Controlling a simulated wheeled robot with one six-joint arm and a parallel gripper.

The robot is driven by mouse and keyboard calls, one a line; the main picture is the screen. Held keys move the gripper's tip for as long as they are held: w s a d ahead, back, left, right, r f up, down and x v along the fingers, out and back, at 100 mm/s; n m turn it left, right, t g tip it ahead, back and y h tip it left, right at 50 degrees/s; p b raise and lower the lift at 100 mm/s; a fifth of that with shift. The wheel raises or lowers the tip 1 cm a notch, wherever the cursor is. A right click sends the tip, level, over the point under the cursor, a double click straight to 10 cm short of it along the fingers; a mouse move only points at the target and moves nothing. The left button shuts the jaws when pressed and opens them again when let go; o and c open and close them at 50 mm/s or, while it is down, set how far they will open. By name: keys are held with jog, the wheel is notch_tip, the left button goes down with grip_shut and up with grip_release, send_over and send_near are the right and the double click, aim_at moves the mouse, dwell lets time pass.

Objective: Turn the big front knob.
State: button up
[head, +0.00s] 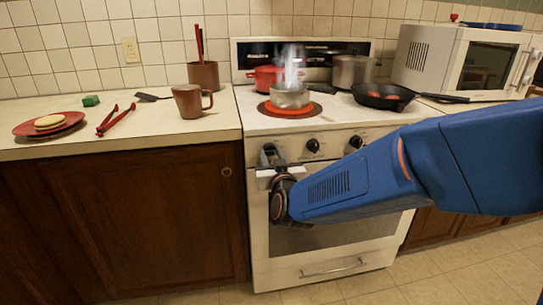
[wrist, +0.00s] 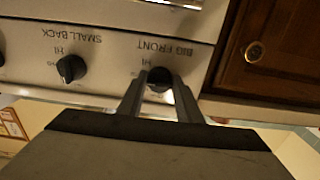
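The big front knob (wrist: 159,80) is a dark knob on the light stove panel, under the label BIG FRONT, which appears upside down in the wrist view. My gripper (wrist: 161,79) reaches the panel with one finger on each side of this knob. The fingertips lie very close to its sides; I cannot tell whether they press on it. In the head view my gripper (head: 270,154) is at the left end of the stove's front panel, and its fingers hide much of the knob.
The SMALL BACK knob (wrist: 70,68) is beside it; another dark knob (head: 356,142) is farther right. A steaming pot (head: 289,97) stands on a glowing red burner (head: 290,111). A black pan (head: 382,98) is at right. A brown mug (head: 188,102) stands on the left counter.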

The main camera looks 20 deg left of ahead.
jog(key=shift+n, duration=0.3)
jog(key=n, duration=0.4)
jog(key=shift+n, duration=2.5)
jog(key=o, duration=1)
jog(key=shift+r, duration=0.1)
